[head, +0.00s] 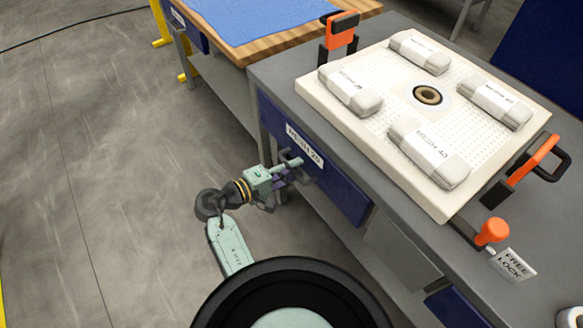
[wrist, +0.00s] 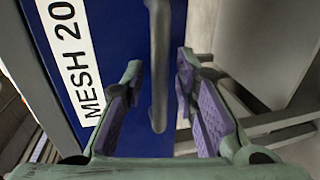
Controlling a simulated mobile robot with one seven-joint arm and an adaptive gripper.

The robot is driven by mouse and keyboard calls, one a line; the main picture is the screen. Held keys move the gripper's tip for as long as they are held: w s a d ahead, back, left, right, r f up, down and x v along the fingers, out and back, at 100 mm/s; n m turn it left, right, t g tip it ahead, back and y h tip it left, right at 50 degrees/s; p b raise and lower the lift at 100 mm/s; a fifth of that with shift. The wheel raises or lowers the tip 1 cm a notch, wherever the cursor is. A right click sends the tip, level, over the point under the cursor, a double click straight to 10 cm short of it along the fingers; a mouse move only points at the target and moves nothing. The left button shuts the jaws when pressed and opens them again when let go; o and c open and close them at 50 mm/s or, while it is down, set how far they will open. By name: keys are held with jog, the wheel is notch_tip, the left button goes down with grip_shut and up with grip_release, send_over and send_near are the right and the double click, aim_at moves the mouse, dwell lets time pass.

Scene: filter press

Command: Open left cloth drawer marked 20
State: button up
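The blue drawer (head: 335,188) marked MESH 20 sits under the grey bench top at its left end. It looks closed. Its white label (head: 304,145) reads MESH 20, and it also shows in the wrist view (wrist: 72,50). My gripper (head: 293,170) is at the drawer front, just below the label. In the wrist view my gripper (wrist: 160,95) is open, with its purple-padded fingers on either side of the grey bar handle (wrist: 159,65). Gaps show between the handle and both pads. In the head view the gripper mostly hides the handle.
A white perforated plate (head: 387,80) with several wrapped mesh packs lies on the bench (head: 280,75). Orange-handled clamps (head: 342,25) stand at its edges. An orange knob (head: 491,232) stands by a FREE LOCK sign (head: 513,264). Open floor (head: 110,150) lies left of the bench.

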grip_shut()
dwell(0.6)
